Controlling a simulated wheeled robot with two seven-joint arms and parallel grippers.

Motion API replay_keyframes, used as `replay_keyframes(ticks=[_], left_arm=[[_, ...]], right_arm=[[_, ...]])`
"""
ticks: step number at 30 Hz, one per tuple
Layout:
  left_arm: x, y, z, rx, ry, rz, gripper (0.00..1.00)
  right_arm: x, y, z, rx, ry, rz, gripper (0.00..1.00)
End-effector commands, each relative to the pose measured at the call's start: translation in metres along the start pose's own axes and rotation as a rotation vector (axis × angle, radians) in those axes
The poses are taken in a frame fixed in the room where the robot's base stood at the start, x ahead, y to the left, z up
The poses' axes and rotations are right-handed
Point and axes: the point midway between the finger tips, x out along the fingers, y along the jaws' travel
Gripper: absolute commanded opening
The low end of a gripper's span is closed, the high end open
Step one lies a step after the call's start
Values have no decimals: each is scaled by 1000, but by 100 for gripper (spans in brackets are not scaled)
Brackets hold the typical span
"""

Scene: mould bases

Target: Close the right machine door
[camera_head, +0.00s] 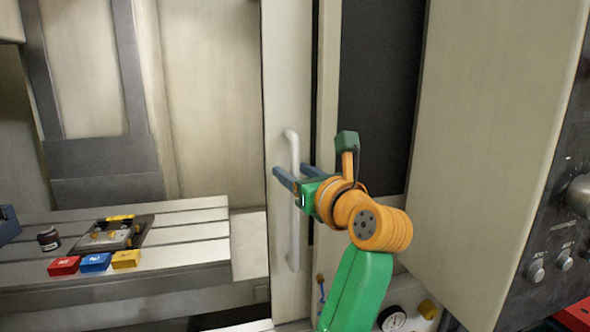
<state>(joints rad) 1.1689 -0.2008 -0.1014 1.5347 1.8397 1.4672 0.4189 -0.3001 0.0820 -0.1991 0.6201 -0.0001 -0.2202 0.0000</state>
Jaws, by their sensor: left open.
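The right machine door (284,60) is a pale panel, standing at the right side of the opening into the machine. A white vertical bar handle (293,240) is fixed on it. My left gripper (288,174), with blue fingers on a green and orange arm, is open at the upper half of the handle. The handle bar appears between the two fingers; I cannot tell whether they touch it. To the left of the door, the machine interior is open to view. My right gripper is not in view.
Inside the opening is a slotted table (190,235) with a mould base (125,238), a dark jar (48,238) and red (64,265), blue (95,262) and yellow (126,258) blocks. A control panel (555,230) with knobs stands at right. A gauge (392,319) is low beside my arm.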

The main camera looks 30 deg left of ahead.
Motion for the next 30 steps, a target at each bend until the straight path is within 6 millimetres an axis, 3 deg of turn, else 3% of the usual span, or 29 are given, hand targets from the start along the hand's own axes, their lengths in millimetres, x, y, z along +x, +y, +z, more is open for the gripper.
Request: replay_keyframes(ticks=[1,6,7,30], left_arm=[[0,0,0,0,0,0,49],[0,0,0,1,-1,0,3],[0,0,0,1,-1,0,0],[0,0,0,1,-2,1,0]], right_arm=[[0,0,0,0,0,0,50],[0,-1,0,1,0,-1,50],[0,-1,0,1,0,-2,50],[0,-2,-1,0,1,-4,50]])
